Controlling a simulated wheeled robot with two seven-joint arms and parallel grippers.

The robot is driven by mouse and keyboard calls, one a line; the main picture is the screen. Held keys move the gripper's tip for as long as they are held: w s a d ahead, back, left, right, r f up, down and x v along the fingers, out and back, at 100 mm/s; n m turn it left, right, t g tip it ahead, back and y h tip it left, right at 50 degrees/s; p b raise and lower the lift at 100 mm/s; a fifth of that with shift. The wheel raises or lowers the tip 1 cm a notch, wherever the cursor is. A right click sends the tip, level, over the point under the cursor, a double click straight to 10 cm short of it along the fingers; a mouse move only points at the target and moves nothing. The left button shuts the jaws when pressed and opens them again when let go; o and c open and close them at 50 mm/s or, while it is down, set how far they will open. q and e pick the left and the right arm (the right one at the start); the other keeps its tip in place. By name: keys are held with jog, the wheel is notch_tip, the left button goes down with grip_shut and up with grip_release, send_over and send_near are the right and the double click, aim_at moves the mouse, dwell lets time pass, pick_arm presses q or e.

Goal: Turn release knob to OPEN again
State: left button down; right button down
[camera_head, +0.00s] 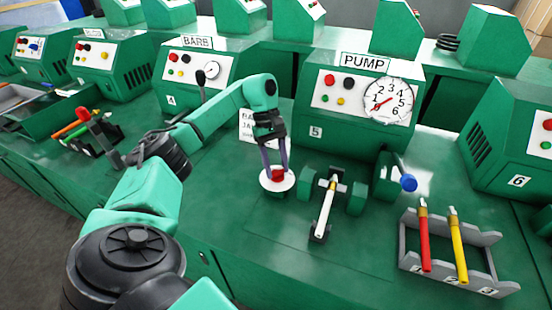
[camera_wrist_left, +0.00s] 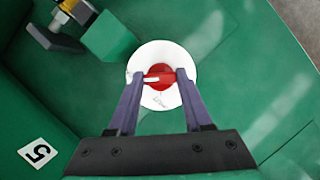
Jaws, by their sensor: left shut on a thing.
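The red release knob (camera_head: 278,175) sits on a round white dial plate (camera_head: 267,185) in front of the PUMP machine (camera_head: 360,90) numbered 5. My left gripper (camera_head: 278,168) comes down on it from above. In the left wrist view the knob (camera_wrist_left: 158,77) lies between the two fingertips of the gripper (camera_wrist_left: 160,76), which are shut on it. A pale mark shows across the knob. Lettering on the dial plate (camera_wrist_left: 160,105) is too small to read. My right gripper is in neither view.
A grey rack (camera_head: 490,286) holds a red tool (camera_head: 424,240) and a yellow tool (camera_head: 458,245). The bench front is clear.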

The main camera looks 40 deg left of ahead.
pick_arm(q)
jog(key=shift+m, duration=0.6)
jog(key=shift+c, duration=1.6)
grip_release()
jog(key=shift+w+r, duration=0.1)
jog(key=v, duration=0.4)
jog(key=shift+w+a+r, duration=0.15)
jog(key=shift+r, duration=0.2)
jog(key=p+v, duration=0.5)
jog(key=v, duration=0.4)
jog(key=shift+r+p, duration=0.3)
